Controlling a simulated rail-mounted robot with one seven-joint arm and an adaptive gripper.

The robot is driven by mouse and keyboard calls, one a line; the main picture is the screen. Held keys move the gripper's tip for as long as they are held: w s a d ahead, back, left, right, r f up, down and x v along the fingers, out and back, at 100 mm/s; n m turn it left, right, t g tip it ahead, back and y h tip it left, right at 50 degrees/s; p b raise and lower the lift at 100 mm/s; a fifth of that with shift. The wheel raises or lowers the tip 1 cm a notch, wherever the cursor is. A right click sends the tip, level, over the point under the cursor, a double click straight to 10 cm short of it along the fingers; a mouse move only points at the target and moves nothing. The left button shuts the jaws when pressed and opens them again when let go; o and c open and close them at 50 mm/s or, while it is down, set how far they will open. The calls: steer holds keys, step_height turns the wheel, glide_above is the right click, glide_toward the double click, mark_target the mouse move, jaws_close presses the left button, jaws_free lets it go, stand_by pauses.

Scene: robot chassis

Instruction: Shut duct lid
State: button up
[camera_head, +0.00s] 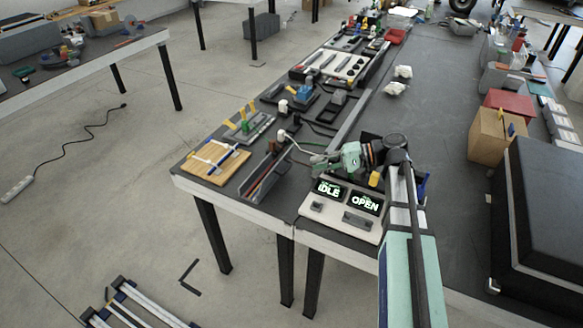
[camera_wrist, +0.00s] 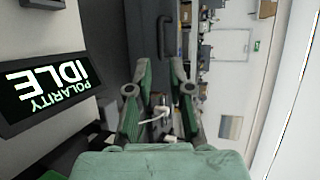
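A long narrow grey duct (camera_head: 262,180) with an open top lies near the table's front left edge, with brownish strips inside. A dark panel with a handle (camera_wrist: 163,38) stands beyond my fingers in the wrist view; it may be the duct lid, but I cannot tell for sure. My gripper (camera_head: 322,161) hangs above the back of the display box, right of the duct, pointing left. In the wrist view my gripper (camera_wrist: 159,68) has its fingers apart with nothing gripped. A white plug and cable (camera_wrist: 157,113) show between the fingers, farther off.
The display box (camera_head: 340,212) reads "IDLE" and "OPEN" on its screens (camera_head: 365,202). A wooden board (camera_head: 215,160) lies left of the duct. A long grey bar (camera_head: 350,120) lies behind my gripper. A cardboard box (camera_head: 490,140) and black case (camera_head: 540,215) stand right. The table's middle is mostly clear.

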steer(key=x, duration=0.9)
steer(key=shift+p, duration=0.4)
jaws_close()
